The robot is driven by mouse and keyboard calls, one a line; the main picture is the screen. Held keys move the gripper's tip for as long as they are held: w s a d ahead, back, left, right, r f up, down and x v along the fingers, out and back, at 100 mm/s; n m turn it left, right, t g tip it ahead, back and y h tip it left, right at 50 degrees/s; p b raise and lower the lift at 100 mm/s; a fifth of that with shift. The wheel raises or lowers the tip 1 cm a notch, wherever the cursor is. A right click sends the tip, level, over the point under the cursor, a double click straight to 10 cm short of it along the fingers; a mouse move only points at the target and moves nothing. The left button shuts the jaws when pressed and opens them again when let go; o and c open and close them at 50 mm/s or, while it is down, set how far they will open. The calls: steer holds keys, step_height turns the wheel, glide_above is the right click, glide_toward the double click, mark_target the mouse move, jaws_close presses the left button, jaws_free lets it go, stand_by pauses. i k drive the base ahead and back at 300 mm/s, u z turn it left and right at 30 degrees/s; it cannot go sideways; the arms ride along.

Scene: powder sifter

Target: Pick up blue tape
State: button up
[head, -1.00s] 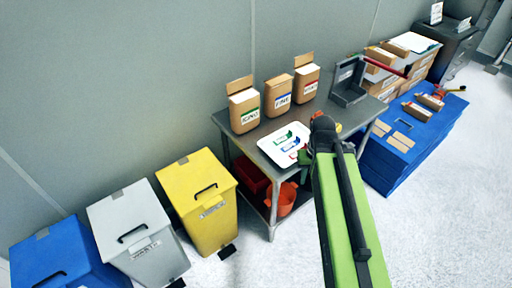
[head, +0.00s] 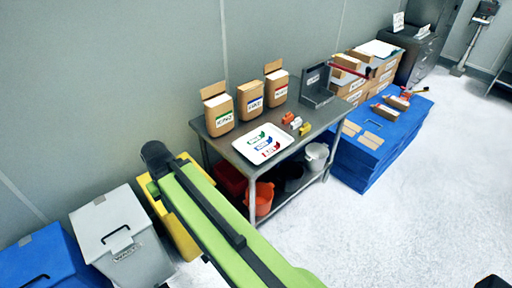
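I cannot clearly pick out a roll of blue tape. The blue item in view on the table is a small blue-marked piece (head: 263,142) on the white tray, between a green-marked piece (head: 254,136) and a red-marked piece (head: 268,150). Several small coloured items (head: 296,123) lie just right of the tray, too small to tell apart. My green arm reaches up and left over the yellow bin, well left of the tray. My gripper does not show; the dark arm joint and arm hide what is below.
The white tray (head: 243,144) lies on the grey metal table (head: 310,137). Three cardboard packs (head: 250,98) stand along its back, and a grey device (head: 316,88) at right. Yellow (head: 188,235), grey (head: 122,240) and blue (head: 45,262) bins stand left. Floor at right is clear.

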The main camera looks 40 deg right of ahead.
mark_target(270, 141)
steer(key=z, duration=0.05)
steer(key=i, duration=1)
steer(key=u, duration=0.05)
